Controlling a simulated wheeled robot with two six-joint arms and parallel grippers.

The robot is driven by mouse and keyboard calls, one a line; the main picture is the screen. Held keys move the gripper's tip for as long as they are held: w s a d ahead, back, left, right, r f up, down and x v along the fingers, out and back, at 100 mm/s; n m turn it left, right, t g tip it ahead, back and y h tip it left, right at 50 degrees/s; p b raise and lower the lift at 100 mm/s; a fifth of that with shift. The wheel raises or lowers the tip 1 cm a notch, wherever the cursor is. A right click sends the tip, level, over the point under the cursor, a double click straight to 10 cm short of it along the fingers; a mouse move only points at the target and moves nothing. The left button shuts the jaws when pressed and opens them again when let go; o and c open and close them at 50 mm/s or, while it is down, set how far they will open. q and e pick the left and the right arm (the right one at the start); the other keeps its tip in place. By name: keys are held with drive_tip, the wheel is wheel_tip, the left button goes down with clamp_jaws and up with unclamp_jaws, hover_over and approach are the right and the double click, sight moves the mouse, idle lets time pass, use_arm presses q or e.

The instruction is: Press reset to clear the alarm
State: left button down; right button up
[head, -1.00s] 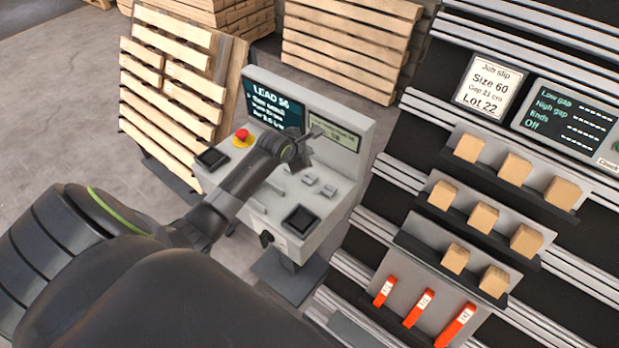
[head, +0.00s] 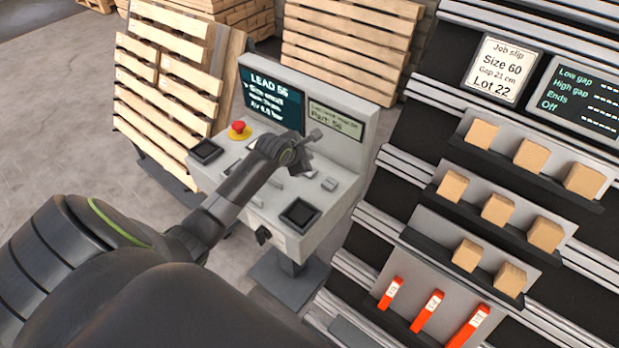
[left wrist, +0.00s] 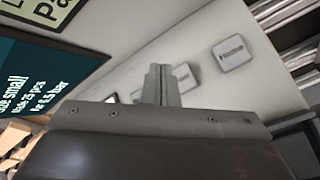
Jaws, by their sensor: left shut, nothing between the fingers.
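A pale grey control console (head: 334,208) stands in the middle of the head view, with small grey push buttons (head: 330,184) on its sloped top. My left gripper (head: 303,162) is over that top, close to the buttons, and partly hides them. In the left wrist view its fingers (left wrist: 162,84) are together and empty. One labelled button (left wrist: 232,54) shows clear of the fingers, and another (left wrist: 186,77) is just beside and partly behind them. The labels are too blurred to read surely. I cannot tell whether the fingertips touch the panel. My right gripper is not in view.
Wooden pallets (head: 165,75) stand behind. A rack with wooden blocks (head: 497,208) and red pieces (head: 428,312) is at right.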

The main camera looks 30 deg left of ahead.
use_arm(q)
wheel_tip(320, 180, down, 3)
drive_tip(key=shift+r, duration=0.1)
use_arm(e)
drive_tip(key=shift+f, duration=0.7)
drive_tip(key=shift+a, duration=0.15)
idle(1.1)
use_arm(q)
drive_tip(key=shift+f, duration=0.3)
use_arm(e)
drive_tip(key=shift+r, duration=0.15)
use_arm(q)
drive_tip(key=shift+f, duration=0.25)
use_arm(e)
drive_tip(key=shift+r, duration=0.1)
